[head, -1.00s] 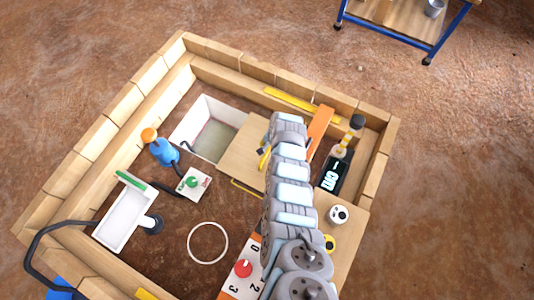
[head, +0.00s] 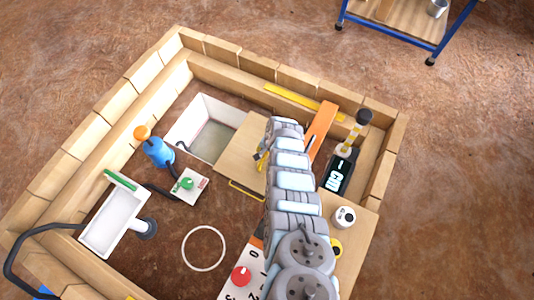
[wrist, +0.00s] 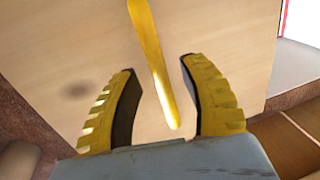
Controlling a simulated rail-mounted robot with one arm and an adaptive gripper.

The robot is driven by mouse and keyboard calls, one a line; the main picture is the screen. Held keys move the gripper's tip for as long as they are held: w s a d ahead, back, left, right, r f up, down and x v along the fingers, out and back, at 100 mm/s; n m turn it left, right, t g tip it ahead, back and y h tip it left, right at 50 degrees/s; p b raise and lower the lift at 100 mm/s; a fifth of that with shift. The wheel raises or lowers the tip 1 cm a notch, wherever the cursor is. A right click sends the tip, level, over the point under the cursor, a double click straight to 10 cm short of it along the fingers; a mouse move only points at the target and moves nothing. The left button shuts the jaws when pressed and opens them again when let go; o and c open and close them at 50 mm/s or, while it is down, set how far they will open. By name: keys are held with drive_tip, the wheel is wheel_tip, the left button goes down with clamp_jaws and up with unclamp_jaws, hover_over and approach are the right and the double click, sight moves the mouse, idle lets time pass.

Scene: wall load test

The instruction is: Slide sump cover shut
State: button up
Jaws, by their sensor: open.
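The sump cover (head: 236,158) is a flat pale wooden panel in the head view. It lies beside the white-walled sump (head: 208,138), whose opening shows uncovered to the cover's left. My gripper (wrist: 158,95), with yellow ribbed fingers, is open above the wooden panel in the wrist view. A yellow bar (wrist: 152,65) runs between its fingers, with a visible gap on each side. In the head view my arm hides the cover's right part and most of my gripper.
A blue pump-like object (head: 158,152) with an orange top and a green-knobbed plate (head: 188,185) stand left of the cover. An orange bar (head: 320,130) and a black display device (head: 338,176) lie right of my arm. Wooden walls (head: 120,95) surround the pit. A white ring (head: 204,248) lies in front.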

clamp_jaws()
drive_tip(key=shift+a, duration=0.1)
idle(0.5)
